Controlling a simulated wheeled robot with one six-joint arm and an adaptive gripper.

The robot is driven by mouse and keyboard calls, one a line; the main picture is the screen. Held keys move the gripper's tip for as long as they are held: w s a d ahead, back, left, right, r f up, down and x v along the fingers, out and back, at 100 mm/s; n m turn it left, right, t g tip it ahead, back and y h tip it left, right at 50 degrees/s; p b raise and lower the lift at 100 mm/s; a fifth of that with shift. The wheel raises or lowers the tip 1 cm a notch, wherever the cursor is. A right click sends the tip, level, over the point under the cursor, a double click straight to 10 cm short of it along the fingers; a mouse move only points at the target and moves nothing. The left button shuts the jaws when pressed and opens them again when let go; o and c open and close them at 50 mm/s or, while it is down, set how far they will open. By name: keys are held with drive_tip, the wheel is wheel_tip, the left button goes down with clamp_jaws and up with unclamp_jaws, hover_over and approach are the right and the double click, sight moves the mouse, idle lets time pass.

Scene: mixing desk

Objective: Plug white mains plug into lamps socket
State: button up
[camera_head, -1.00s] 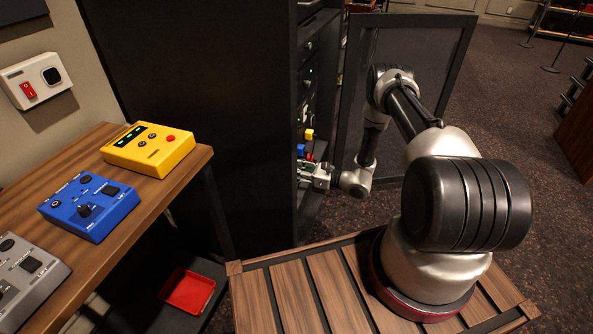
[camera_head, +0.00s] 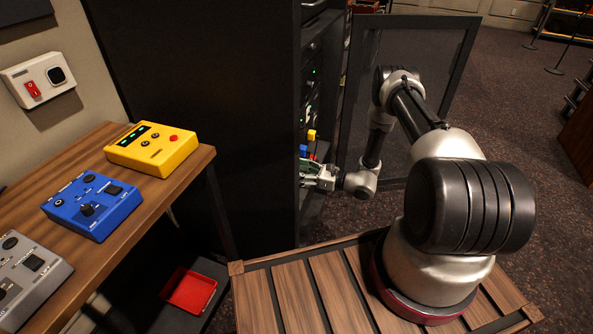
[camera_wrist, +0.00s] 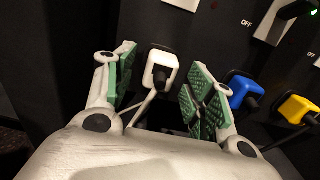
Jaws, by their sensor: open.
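The white mains plug (camera_wrist: 163,68) shows in the wrist view as a white body with a dark centre, a cable running down from it. My gripper (camera_wrist: 157,84) is open, its green-padded fingers on either side of the plug with gaps; I see no contact. In the head view my gripper (camera_head: 318,177) is at the open side of the dark rack, and the white plug cannot be made out there. White socket units (camera_wrist: 272,22) marked OFF are at the top of the wrist view. No lamps label is readable.
A blue plug (camera_wrist: 243,88) and a yellow plug (camera_wrist: 296,108) stand right of the white one. The dark rack (camera_head: 210,110) and its open door (camera_head: 455,60) flank my arm. A wooden desk (camera_head: 100,160) with pedals is at left, a red tray (camera_head: 190,291) below it.

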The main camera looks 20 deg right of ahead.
drive_tip(key=v, duration=1)
drive_tip(key=shift+d, duration=0.15)
drive_tip(key=shift+s, duration=0.1)
